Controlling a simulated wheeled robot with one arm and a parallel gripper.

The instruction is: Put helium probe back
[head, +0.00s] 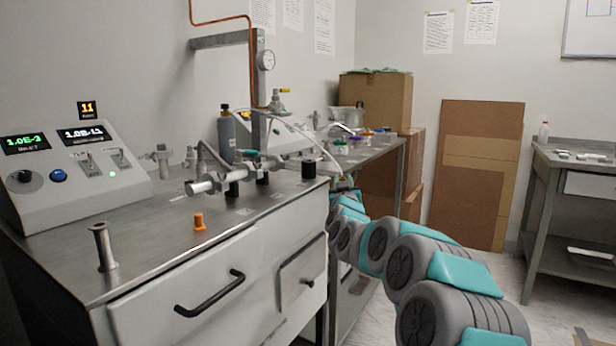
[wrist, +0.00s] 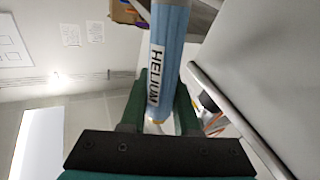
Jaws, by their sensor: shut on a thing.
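The helium probe (wrist: 170,32) is a blue cylinder with a white HELIUM label, seen in the wrist view. My gripper (wrist: 160,88) has its green fingers on either side of the probe and is shut on it. The probe's far end runs out of the top of the wrist view. In the head view my arm reaches past the right end of the steel-topped cabinet (head: 150,250), and the gripper and probe are mostly hidden there. I cannot make out a probe holder for certain.
A control console (head: 75,180) with lit displays, metal pipe fittings (head: 210,183), a small orange part (head: 199,222) and a grey bottle (head: 226,138) stand on the cabinet. A white hose (head: 318,142) curves down at its right end. Cardboard boxes (head: 375,98) stand behind.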

